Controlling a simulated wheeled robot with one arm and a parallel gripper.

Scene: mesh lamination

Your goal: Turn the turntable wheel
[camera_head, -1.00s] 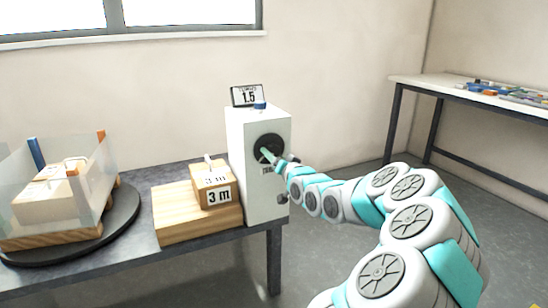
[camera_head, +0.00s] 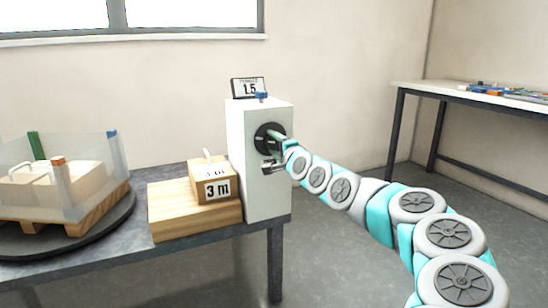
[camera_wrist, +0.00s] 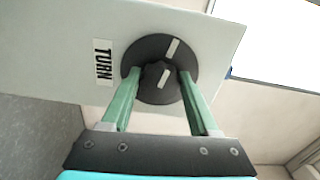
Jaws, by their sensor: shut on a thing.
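The black round turn wheel (camera_head: 264,134) is on the side of a white box (camera_head: 262,180). In the wrist view the wheel (camera_wrist: 184,62) has a raised grip with white marks, beside a TURN label (camera_wrist: 103,62). My gripper (camera_head: 284,143) is at the wheel. In the wrist view its two green fingers (camera_wrist: 157,84) are on either side of the raised grip, shut on it. The dark round turntable (camera_head: 110,222) at the left carries a wooden pallet with boxes inside clear sheets (camera_head: 92,190) and coloured corner posts.
A small display reading 1.5 (camera_head: 249,88) stands on the white box. Wooden blocks with a 3 m label (camera_head: 217,190) sit between the turntable and the box. A second table (camera_head: 465,96) with small coloured items is at the right. Open floor lies between.

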